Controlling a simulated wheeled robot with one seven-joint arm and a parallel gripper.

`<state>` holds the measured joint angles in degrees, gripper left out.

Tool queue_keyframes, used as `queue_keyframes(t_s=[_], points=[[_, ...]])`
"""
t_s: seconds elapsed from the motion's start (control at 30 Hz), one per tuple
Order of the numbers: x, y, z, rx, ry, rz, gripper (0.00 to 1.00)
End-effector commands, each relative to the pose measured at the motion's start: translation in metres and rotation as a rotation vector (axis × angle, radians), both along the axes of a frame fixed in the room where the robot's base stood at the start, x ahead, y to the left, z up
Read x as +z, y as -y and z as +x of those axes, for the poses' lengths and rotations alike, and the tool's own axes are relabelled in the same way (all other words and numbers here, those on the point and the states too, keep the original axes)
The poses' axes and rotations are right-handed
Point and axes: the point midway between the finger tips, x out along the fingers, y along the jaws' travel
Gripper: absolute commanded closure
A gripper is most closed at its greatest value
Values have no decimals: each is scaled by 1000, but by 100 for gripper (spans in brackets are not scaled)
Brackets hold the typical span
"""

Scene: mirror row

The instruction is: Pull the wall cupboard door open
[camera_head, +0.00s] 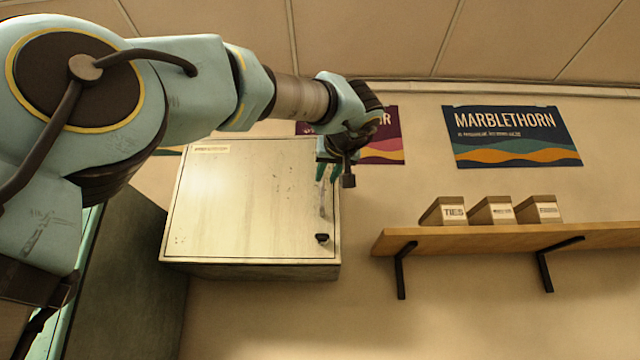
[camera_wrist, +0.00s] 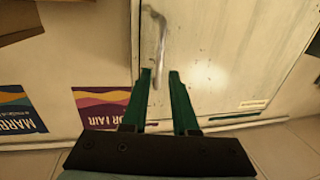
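The wall cupboard (camera_head: 215,268) is a pale, scuffed metal box on the wall, left of centre in the head view. Its door (camera_head: 245,200) looks shut; the door also fills the right of the wrist view (camera_wrist: 230,60). An upright bar handle (camera_head: 323,200) runs near the door's right edge and shows in the wrist view (camera_wrist: 161,35). My gripper (camera_head: 329,172) is at the door's upper right, by the handle's upper part. In the wrist view its green fingers (camera_wrist: 160,72) are apart, with the handle's end seen between them. Contact cannot be told.
A dark latch (camera_head: 322,239) sits at the door's lower right. A wooden shelf (camera_head: 480,238) with labelled boxes (camera_head: 491,211) is to the right. Posters, one reading Marblethorn (camera_head: 512,136), hang above. A dark cabinet (camera_head: 135,275) stands at lower left. The wall below the shelf is bare.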

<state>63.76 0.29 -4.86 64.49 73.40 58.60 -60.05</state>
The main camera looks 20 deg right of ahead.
Motion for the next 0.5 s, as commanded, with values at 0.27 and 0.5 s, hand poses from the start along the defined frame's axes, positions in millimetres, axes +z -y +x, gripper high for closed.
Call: queue_keyframes(t_s=[0.27,0.5], points=[[3,11,48,1,-1,3,73],[1,16,66,0,-1,1,73]])
